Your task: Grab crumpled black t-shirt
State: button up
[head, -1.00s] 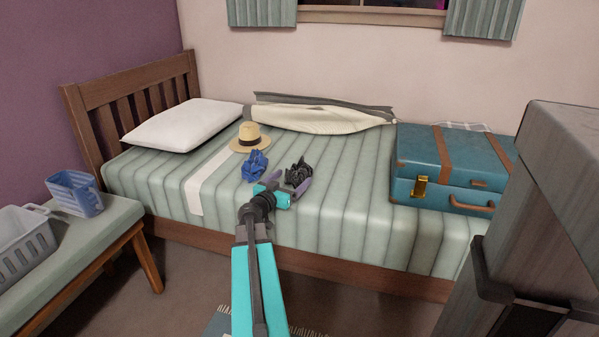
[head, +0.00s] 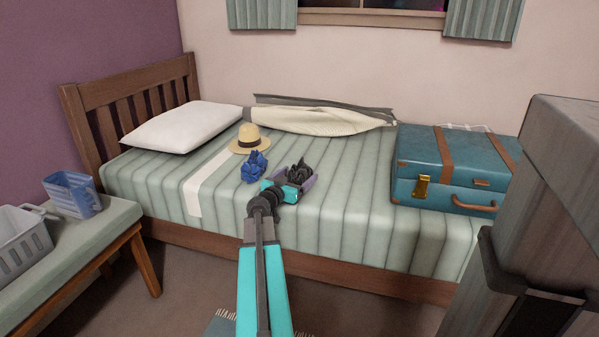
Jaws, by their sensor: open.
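The crumpled black t-shirt (head: 299,172) lies on the bed in the head view, a small dark heap right of the blue crumpled cloth. My gripper (head: 297,179) is open at the t-shirt, with purple-grey fingers to either side of it. The near side of the t-shirt is partly hidden by my gripper. I cannot tell whether the fingers touch the cloth.
A blue crumpled cloth (head: 255,167) and a straw hat (head: 249,139) lie just left of my gripper. A teal suitcase (head: 452,165) stands on the bed's right. A bench (head: 95,235) at left holds a blue basket (head: 73,194) and grey basket (head: 22,243).

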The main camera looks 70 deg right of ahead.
jog(key=c, duration=1.2)
jog(key=shift+r+p, duration=2.9)
jog(key=shift+r, duration=2.1)
